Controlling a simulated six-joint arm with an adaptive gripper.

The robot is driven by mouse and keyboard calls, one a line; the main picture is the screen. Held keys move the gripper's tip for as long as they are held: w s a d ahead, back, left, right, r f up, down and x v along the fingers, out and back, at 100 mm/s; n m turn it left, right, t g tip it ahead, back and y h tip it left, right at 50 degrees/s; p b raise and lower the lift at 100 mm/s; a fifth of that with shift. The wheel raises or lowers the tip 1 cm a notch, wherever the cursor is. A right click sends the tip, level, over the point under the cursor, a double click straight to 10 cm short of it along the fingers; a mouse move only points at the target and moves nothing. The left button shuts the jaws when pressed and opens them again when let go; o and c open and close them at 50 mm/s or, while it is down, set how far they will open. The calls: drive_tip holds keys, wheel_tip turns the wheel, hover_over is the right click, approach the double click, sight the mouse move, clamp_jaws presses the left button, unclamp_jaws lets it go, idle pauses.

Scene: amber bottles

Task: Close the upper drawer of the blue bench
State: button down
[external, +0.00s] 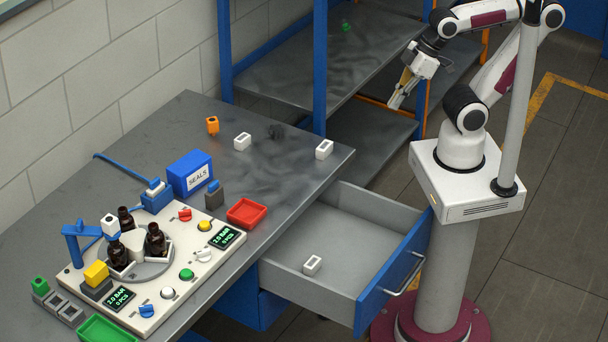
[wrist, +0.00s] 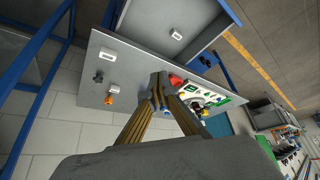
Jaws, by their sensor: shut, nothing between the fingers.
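The upper drawer (external: 345,235) of the blue bench (external: 240,302) stands pulled out at the bench's right end. It has grey inner walls, a blue front panel (external: 395,272) and a pale bar handle (external: 405,276). A small white block (external: 312,265) lies inside on the drawer floor. The drawer also shows at the top of the wrist view (wrist: 190,15), with the block (wrist: 176,34) in it. My gripper (external: 396,103) is shut and empty, raised above and behind the drawer in the external view, apart from it. Its closed fingers (wrist: 161,92) show in the wrist view.
The grey bench top (external: 110,155) carries white blocks (external: 242,141), an orange piece (external: 212,125), a blue SEALS box (external: 190,173), a red tray (external: 247,212) and a panel with brown bottles (external: 156,240). A blue-posted shelf (external: 320,65) stands behind the bench.

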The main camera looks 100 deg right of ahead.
sight(373, 303)
drive_tip(key=w+a+f+n+g, duration=0.1)
drive_tip(key=w+a+f+n, duration=0.2)
drive_tip(key=a+f+n, duration=0.6)
drive_tip(key=w+a+f+n+g+h, duration=0.1)
drive_tip(key=w+a+f+n, duration=0.3)
drive_tip(key=a+f+n, duration=0.5)
drive_tip(key=w+a+f+n+g+h, duration=0.1)
drive_tip(key=w+a+f+n, duration=0.2)
drive_tip(key=a, duration=2)
drive_tip(key=shift+w+f+n+g, duration=0.15)
drive_tip(key=shift+f+n+g, duration=0.15)
drive_tip(key=shift+f+n, duration=3.15)
drive_tip(key=shift+f+m, duration=0.55)
drive_tip(key=shift+f, duration=0.15)
drive_tip(key=shift+w+d+f, duration=0.75)
drive_tip(key=shift+f, duration=0.85)
drive_tip(key=shift+w+d+f, duration=0.75)
drive_tip(key=shift+f, duration=0.8)
drive_tip(key=shift+w+d+f, duration=0.75)
drive_tip(key=shift+f, duration=0.85)
drive_tip(key=shift+w+d, duration=0.1)
